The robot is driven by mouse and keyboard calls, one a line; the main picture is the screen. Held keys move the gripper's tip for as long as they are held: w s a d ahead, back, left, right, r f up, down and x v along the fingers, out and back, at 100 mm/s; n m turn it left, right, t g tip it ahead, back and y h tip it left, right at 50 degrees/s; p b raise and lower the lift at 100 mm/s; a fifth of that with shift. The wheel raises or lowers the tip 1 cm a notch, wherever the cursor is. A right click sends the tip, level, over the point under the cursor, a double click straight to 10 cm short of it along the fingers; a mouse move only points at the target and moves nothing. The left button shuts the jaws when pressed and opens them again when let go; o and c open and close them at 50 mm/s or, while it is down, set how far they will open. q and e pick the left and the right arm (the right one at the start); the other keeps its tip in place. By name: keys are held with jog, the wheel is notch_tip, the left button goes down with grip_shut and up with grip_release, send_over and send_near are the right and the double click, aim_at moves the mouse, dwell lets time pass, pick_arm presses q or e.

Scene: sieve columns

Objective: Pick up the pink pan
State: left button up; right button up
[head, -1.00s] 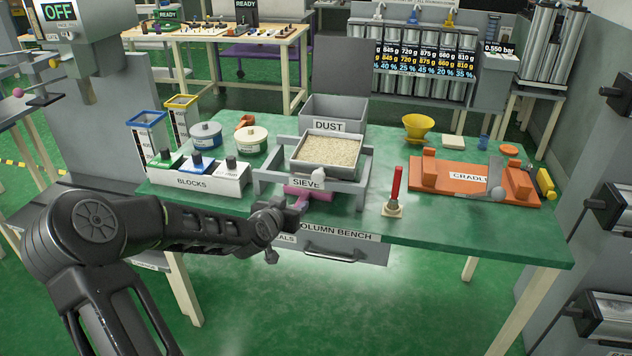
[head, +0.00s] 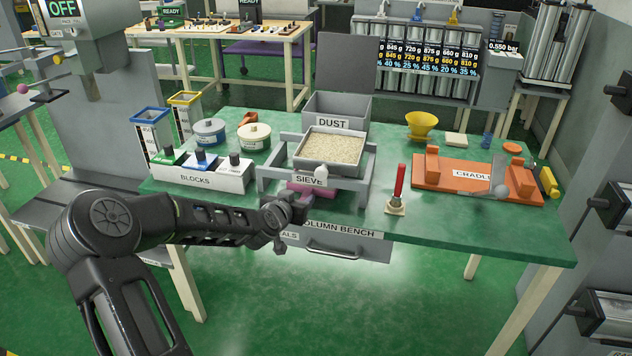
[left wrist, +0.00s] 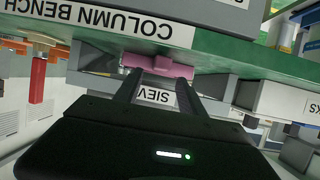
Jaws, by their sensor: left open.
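The pink pan (head: 322,191) sits on the bench under the grey sieve frame (head: 362,188). In the head view its front is partly hidden by my left gripper (head: 299,203). The left wrist view is upside down and shows the pan's pink front part (left wrist: 160,63) just beyond the fingertips. My left gripper (left wrist: 158,76) is open, its two fingers spread to either side of that pink part. I cannot tell whether they touch it. The sieve tray (head: 330,148) above holds pale grains. My right gripper is not in view.
The blocks box (head: 197,179) stands left of the sieve frame. A red-handled brush (head: 398,190) stands to the right, and an orange cradle (head: 440,175) lies farther right. The bench's front edge and drawer (head: 333,247) are close beside my left gripper.

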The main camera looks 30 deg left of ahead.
aim_at(306, 194)
pick_arm(q)
jog(key=x, duration=0.4)
jog(key=shift+w+d+f+p, duration=0.1)
jog(key=shift+w+f+p, duration=0.15)
jog(key=shift+p, duration=0.05)
grip_shut()
dwell(0.6)
